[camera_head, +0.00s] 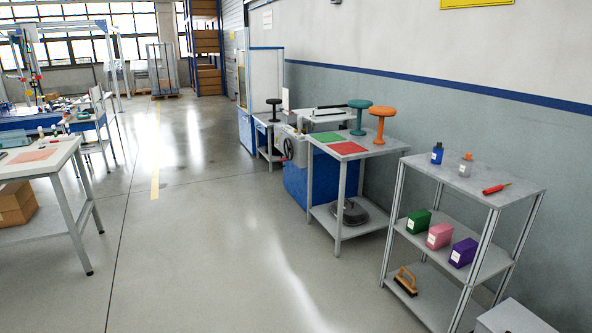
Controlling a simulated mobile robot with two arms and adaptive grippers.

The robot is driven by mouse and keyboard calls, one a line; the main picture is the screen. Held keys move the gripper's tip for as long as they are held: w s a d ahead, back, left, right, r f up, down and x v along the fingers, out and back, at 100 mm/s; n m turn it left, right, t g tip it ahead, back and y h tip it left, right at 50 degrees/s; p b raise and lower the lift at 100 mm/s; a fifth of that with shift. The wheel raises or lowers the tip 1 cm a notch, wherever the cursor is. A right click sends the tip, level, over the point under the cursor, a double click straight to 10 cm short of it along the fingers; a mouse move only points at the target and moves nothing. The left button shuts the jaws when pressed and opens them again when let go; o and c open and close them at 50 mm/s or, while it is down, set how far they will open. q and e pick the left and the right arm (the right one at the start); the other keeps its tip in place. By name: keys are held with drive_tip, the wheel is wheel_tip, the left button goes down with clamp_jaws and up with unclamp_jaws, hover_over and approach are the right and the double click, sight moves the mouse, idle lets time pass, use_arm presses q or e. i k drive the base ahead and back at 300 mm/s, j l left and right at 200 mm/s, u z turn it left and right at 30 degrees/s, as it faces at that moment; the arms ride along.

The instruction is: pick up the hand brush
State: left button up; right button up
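The hand brush (405,283) has a tan body, dark bristles along its lower edge and a handle arching above it. It lies on the bottom shelf of the grey metal rack (440,302) at the lower right, near the shelf's left end. Neither my left nor my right gripper is in view.
The rack's middle shelf holds green (419,221), pink (440,235) and purple (463,252) boxes. Its top holds two bottles (437,153) and a red-handled tool (496,188). A workbench (50,172) is left; the floor between is clear.

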sight(412, 287)
drive_tip(key=i+z, duration=0.15)
drive_tip(key=i, duration=0.35)
drive_tip(key=i+j+z, duration=0.15)
drive_tip(key=i, duration=0.3)
drive_tip(key=i+j+z, duration=0.2)
drive_tip(key=i, duration=0.25)
